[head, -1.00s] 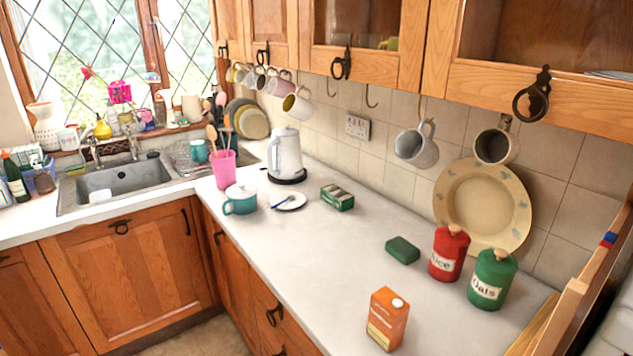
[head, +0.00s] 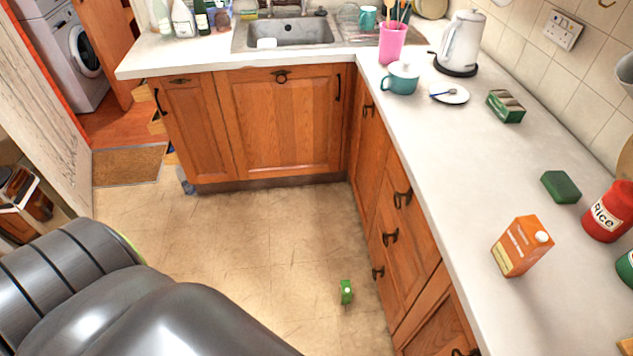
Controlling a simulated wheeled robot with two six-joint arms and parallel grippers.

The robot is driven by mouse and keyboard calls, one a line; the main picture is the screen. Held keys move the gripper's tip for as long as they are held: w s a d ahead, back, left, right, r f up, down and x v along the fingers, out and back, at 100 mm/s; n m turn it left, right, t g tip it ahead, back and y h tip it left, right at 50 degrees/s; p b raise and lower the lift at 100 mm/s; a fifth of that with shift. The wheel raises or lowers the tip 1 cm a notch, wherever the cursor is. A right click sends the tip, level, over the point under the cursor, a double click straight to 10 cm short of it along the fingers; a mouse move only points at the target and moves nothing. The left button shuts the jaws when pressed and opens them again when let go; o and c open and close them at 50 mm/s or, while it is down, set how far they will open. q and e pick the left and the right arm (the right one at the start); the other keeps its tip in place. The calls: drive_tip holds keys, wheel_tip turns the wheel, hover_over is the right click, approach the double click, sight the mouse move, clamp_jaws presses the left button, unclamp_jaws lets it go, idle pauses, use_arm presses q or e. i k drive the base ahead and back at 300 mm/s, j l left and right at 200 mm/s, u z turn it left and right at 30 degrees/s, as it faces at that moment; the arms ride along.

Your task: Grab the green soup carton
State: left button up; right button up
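A small green carton (head: 346,291) with a pale round cap on its face is on the floor, close to the base cabinets under the right-hand counter. It looks like the green soup carton, but it is too small to read. An orange carton (head: 521,247) with a white cap stands on the counter above and to the right of it. Neither of my grippers is in view. A grey link of my own arm fills the lower left.
The counter (head: 470,170) holds a red rice canister (head: 607,214), a dark green block (head: 561,187), a green box (head: 505,106), a teal pot (head: 401,79) and a kettle (head: 460,42). The tan floor (head: 240,230) is mostly clear. A doormat (head: 129,165) lies at left.

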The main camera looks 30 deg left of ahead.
sight(346, 291)
drive_tip(key=u, duration=0.7)
drive_tip(key=k+j+z, duration=0.1)
drive_tip(key=j+z, duration=0.2)
